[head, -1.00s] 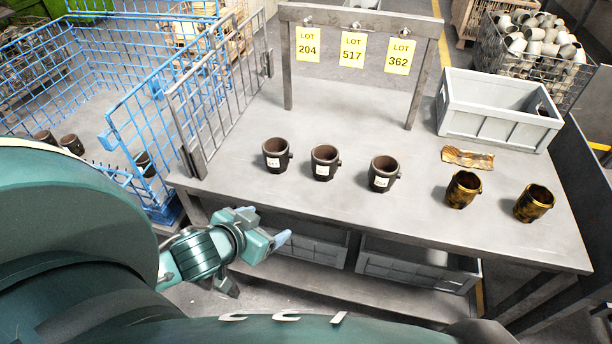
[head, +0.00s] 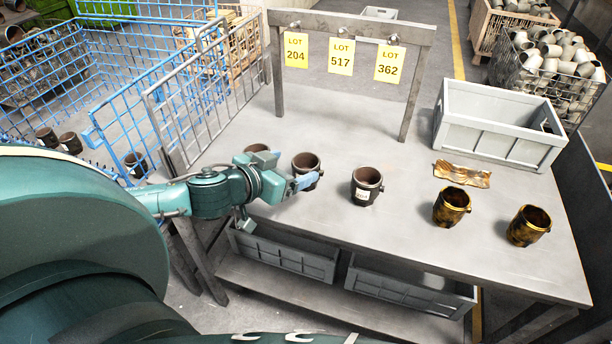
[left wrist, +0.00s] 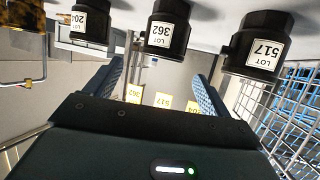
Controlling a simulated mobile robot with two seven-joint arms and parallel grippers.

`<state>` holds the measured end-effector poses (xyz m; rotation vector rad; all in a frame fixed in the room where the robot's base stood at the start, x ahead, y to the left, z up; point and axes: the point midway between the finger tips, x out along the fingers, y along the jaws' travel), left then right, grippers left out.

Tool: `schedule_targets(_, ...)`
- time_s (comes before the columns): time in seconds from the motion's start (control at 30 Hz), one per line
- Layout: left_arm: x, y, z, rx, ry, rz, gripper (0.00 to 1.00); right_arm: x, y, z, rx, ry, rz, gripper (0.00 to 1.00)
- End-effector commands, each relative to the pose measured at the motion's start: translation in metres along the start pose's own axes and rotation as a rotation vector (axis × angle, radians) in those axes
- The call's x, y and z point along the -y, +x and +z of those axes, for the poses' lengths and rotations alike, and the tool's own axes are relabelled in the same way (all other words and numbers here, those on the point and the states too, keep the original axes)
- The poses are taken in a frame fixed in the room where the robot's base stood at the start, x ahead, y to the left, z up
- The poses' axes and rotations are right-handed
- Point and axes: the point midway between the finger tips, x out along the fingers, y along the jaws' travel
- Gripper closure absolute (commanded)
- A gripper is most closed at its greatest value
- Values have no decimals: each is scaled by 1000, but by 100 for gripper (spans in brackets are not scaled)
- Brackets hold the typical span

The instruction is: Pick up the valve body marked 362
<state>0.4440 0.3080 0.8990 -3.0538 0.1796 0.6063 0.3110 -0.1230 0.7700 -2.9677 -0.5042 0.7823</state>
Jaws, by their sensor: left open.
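Three dark valve bodies with white tags stand in a row on the grey table. In the left wrist view, which is upside down, the body marked 362 (left wrist: 180,33) is in the middle, between one marked 517 (left wrist: 262,42) and one marked 204 (left wrist: 92,22). In the head view, the 362 body (head: 307,162) is the middle one, partly hidden by my gripper. The 517 body (head: 256,148) is mostly hidden at left; the 204 body (head: 367,186) is at right. My left gripper (head: 285,171) is open, its fingers (left wrist: 160,80) pointing toward the 362 body, nothing between them.
A grey crate (head: 500,125) is at the back right. A frame with hanging lot signs (head: 341,57) stands behind. A wire-mesh panel (head: 205,100) borders the left.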

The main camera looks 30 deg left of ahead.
Motion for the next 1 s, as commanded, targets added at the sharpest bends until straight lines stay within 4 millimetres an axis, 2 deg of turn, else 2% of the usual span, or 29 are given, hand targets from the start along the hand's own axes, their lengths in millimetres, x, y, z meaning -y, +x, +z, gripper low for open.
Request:
schedule_targets(0.2,0,24,-1,-3,-2,-1,18,-2,0,0,-1,1,4,100)
schedule_targets(0.47,0,37,0,0,0,0,18,-4,0,1,3,-2,7,100)
schedule_targets(0.8,3,77,4,-1,-1,1,18,-4,-1,5,14,-10,7,100)
schedule_targets(1.0,3,85,5,1,1,1,18,-4,-1,5,15,-11,6,100)
